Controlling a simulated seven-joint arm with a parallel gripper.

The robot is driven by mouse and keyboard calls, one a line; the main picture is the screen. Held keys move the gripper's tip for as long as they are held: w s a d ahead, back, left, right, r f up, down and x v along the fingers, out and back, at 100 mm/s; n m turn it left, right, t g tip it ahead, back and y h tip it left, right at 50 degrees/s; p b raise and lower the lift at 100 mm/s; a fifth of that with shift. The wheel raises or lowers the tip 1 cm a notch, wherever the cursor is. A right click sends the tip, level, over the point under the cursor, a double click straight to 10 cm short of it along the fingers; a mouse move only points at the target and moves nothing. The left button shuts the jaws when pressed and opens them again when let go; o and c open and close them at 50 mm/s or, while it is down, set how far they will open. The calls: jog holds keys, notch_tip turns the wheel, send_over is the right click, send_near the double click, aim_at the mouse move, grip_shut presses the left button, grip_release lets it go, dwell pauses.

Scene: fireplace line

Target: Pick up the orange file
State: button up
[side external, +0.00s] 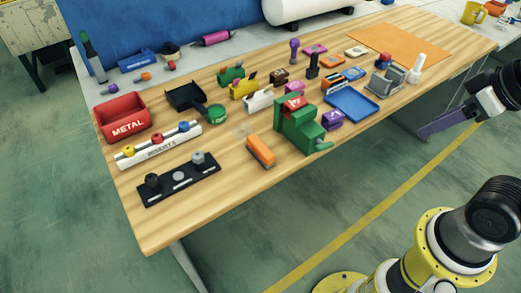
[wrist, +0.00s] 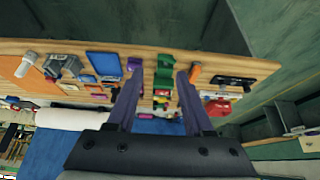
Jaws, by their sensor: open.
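An orange block-like piece (side external: 261,150) with a dark underside lies near the front edge of the wooden table, left of a green machine; it may be the orange file. It also shows in the wrist view (wrist: 195,73), just right of my right finger's tip. My gripper (side external: 425,133) has long purple fingers and is off the table's front right side, well apart from the orange piece. In the wrist view my gripper (wrist: 158,68) is open, with nothing held between the fingers.
The green machine (side external: 297,130) stands right of the orange piece. A black rack (side external: 180,177), a white inserts holder (side external: 160,146) and a red METAL bin (side external: 122,118) are to its left. A blue tray (side external: 352,105) and an orange sheet (side external: 400,47) lie farther right.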

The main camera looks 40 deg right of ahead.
jog(key=o, duration=0.3)
